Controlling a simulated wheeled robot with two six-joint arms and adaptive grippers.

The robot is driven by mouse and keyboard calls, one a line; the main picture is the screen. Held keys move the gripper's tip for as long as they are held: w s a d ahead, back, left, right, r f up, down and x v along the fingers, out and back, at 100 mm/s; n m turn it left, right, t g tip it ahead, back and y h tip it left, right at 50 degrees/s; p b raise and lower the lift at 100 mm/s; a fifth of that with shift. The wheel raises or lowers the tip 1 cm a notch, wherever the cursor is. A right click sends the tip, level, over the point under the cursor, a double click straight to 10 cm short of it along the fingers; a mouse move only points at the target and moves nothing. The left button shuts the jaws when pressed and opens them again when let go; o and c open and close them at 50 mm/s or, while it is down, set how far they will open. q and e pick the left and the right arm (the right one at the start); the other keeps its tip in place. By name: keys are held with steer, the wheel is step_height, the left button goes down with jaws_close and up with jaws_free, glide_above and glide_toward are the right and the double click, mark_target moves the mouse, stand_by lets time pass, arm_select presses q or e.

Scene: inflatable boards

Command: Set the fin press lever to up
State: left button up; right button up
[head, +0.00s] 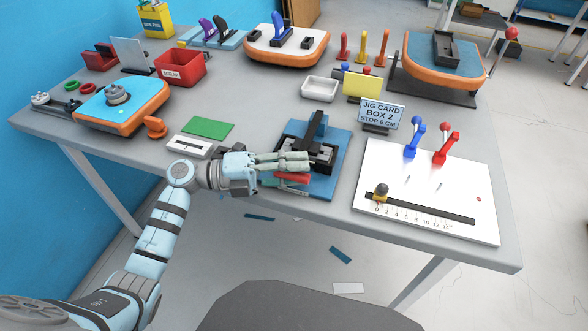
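The fin press (325,152) is a black fixture on a blue base plate (326,186) at the table's front middle, with a dark upright part. A red grip (293,178), which looks like its lever handle, lies low at the front left of the press. My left gripper (290,173) reaches in from the left with its fingers at the red grip. One finger shows above the grip and one below it. The fingers hide part of the lever, and I cannot tell whether they press on it. My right gripper is not in view.
A white panel (400,190) with blue and red levers and a slider scale lies to the right. A green pad (207,128) and white block (189,146) lie left. Orange-rimmed boards and a red scrap bin (181,70) stand farther back.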

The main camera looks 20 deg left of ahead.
arm_select(q)
jaws_close()
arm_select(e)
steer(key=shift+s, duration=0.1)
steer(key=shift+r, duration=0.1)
